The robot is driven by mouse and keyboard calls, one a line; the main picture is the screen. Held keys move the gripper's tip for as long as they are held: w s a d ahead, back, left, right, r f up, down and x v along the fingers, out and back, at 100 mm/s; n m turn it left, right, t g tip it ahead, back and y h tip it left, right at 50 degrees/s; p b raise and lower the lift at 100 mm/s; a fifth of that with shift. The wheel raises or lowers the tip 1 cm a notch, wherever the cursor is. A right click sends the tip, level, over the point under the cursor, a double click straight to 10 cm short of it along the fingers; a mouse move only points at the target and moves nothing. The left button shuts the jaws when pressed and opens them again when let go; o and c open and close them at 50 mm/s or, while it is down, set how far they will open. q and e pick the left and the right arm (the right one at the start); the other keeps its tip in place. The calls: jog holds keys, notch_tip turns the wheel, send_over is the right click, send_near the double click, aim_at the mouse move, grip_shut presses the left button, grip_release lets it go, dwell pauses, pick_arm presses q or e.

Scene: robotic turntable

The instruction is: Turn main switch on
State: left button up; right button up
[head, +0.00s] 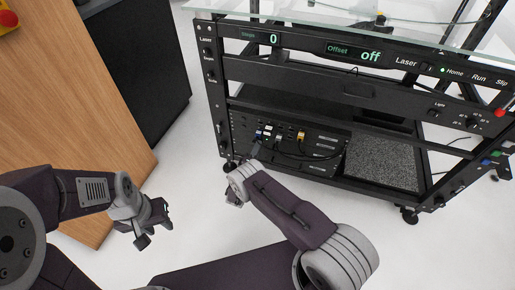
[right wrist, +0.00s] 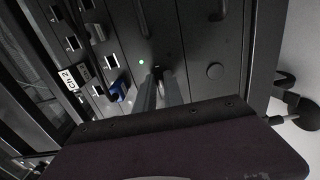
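My right gripper (right wrist: 159,72) has its two fingers close together, with almost no gap. Its tips are at or just off the black panel (right wrist: 206,45), beside a small lit green light (right wrist: 141,62). No main switch can be made out for certain; the fingers hide the spot at their tips. In the head view the panel is on the black box (head: 317,158) on the cart's lower shelf, and my right wrist is in front of its left end. My left gripper (head: 155,223) is open and empty over the floor, beside the wooden surface, away from the cart.
The cart's black frame (head: 217,100) surrounds the box, with a glass top (head: 400,28) above. Cables and plugs, including a blue plug (right wrist: 119,91), sit close to the right fingers. A wooden tabletop (head: 75,100) is at the left. White floor is free in front.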

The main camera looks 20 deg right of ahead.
jog(key=o, duration=0.3)
jog(key=p+v, duration=0.4)
jog(key=v, duration=0.5)
